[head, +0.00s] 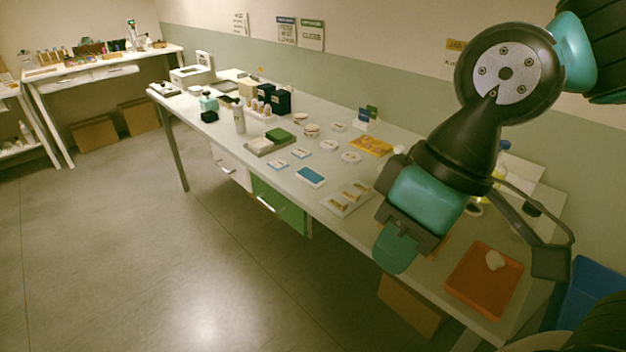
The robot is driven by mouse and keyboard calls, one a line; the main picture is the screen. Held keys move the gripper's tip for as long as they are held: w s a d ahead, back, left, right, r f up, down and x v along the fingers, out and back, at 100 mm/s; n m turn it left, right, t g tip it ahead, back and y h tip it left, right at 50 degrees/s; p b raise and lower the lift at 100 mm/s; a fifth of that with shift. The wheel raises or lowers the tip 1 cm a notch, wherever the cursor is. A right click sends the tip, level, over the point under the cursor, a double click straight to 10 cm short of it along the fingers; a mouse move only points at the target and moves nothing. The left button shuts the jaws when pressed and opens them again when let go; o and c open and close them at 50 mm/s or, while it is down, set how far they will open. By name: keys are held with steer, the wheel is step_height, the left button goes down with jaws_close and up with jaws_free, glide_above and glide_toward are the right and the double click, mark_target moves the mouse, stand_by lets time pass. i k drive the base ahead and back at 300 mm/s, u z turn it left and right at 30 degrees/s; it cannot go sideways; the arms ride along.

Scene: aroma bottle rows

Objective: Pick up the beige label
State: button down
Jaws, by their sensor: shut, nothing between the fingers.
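My gripper (396,252) hangs over the right part of the long table (240,165), near its front edge, with teal fingertips pointing down. It is shut and holds nothing. I cannot single out a beige label with certainty. Small flat pieces lie in the middle of the table, among them a round white one (352,157) and a white one with a blue edge (277,166). A pale tray (329,205) with several tan-gold pieces lies left of my gripper. My arm hides part of the table's right side.
A red-orange tray (470,302) holding a pale object stands at the table's right end. A white bottle (239,118), dark boxes (281,99) and a yellow-orange packet (371,145) stand or lie farther back. A green drawer front (278,207) is below the table. The floor at left is clear.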

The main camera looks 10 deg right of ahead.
mark_target(350, 196)
steer(key=z, duration=0.3)
steer(key=k, duration=0.35)
steer(key=u, duration=1.15)
steer(key=i, duration=0.7)
steer(key=z, duration=0.45)
steer(key=i, duration=0.7)
steer(key=z, duration=0.7)
